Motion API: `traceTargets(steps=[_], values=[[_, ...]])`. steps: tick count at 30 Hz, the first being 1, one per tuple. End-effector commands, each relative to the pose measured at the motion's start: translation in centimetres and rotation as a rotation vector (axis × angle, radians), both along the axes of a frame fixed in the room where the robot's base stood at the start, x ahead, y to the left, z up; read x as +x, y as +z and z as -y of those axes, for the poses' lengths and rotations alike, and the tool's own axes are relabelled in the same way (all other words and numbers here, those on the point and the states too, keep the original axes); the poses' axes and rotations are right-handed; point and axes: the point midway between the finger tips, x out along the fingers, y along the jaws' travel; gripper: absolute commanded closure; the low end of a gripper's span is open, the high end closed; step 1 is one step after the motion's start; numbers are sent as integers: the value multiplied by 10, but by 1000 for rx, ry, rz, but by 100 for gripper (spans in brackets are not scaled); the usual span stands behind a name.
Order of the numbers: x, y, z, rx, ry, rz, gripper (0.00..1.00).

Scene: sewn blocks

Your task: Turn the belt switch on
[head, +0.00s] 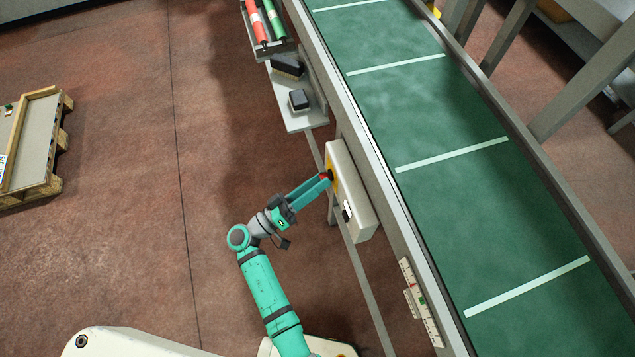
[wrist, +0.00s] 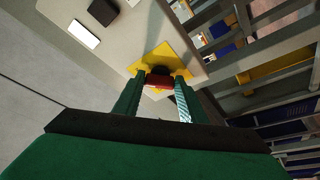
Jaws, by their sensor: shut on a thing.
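The belt switch is a red handle (wrist: 158,81) on a yellow plate (wrist: 182,58), set on the face of a pale control box (head: 350,190) at the side of the conveyor. In the head view a bit of red shows at the fingertips, with the yellow plate (head: 331,164) behind. My gripper (head: 326,178) reaches up and right to the box. In the wrist view my gripper (wrist: 160,78) is shut on the red handle, one finger on each side of it. The fingers hide part of the handle, and I cannot tell its exact turn angle.
The green conveyor belt (head: 440,125) with white stripes runs along the right. A small shelf (head: 302,117) with dark blocks and a rack with red and green rolls (head: 265,20) are beyond the box. A pallet (head: 40,140) lies far left. The floor (head: 110,240) between is clear.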

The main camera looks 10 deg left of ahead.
Motion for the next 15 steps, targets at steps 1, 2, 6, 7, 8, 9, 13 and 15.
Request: traceTargets(steps=[1,2,6,7,8,9,13,15], values=[[0,-1,1,2,-1,-1,85],[0,-1,1,2,-1,-1,85],[0,-1,1,2,-1,-2,85],[0,-1,1,2,-1,-2,85],[0,-1,1,2,-1,-2,60],[0,-1,1,2,-1,-2,51],[0,-1,1,2,-1,-1,44],[0,0,0,2,-1,-1,44]])
